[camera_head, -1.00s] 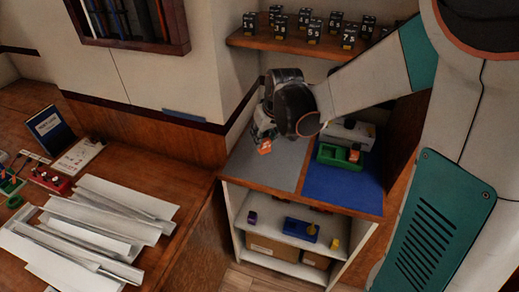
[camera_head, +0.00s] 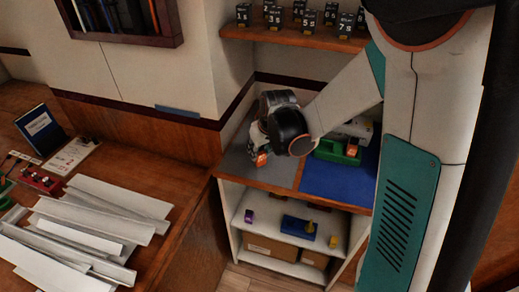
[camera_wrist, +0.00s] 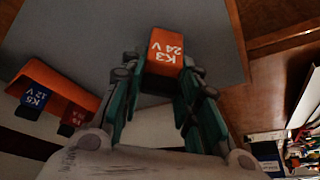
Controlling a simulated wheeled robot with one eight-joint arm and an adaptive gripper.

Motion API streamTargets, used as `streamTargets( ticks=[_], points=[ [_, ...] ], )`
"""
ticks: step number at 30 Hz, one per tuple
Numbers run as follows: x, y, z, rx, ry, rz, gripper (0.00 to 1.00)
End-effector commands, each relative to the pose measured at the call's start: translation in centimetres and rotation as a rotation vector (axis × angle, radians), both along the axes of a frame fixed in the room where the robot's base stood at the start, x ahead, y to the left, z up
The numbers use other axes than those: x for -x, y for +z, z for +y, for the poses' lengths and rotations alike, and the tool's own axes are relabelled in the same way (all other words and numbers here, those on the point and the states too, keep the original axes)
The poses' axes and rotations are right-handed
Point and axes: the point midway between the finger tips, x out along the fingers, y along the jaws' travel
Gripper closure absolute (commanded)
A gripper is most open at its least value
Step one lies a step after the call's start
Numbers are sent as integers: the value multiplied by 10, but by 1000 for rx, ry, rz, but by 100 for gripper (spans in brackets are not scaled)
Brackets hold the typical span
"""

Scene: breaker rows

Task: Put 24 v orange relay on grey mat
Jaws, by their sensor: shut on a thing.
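The orange relay (camera_wrist: 164,52), marked K3 and 24 V, is held between the fingertips of my gripper (camera_wrist: 158,75). The relay also shows as a small orange block (camera_head: 262,159) in the head view, under my gripper (camera_head: 262,150). My gripper is shut on it. The grey mat (camera_wrist: 90,35) fills the area behind the relay in the wrist view. In the head view the grey mat (camera_head: 284,175) covers the left part of the cabinet top, partly hidden by my gripper. The relay is over this mat; I cannot tell whether it touches it.
A blue mat (camera_head: 335,185) lies to the right, with a green holder (camera_head: 336,151) carrying another orange piece behind it. A blue relay (camera_wrist: 34,100) and a red one (camera_wrist: 72,119) show at lower left in the wrist view. Black timer blocks (camera_head: 308,20) stand on the shelf above.

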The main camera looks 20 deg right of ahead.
Motion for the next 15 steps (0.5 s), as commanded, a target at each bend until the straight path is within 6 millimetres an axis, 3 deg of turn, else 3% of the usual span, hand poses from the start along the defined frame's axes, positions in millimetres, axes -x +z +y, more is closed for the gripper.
streamTargets(
  ticks=[1, 2, 4, 15],
  points=[
    [0, -3, 0, 0, 0, 0, 95],
    [0, -3, 0, 0, 0, 0, 68],
    [0, -2, 0, 0, 0, 0, 52],
    [0, -1, 0, 0, 0, 0, 50]
  ],
)
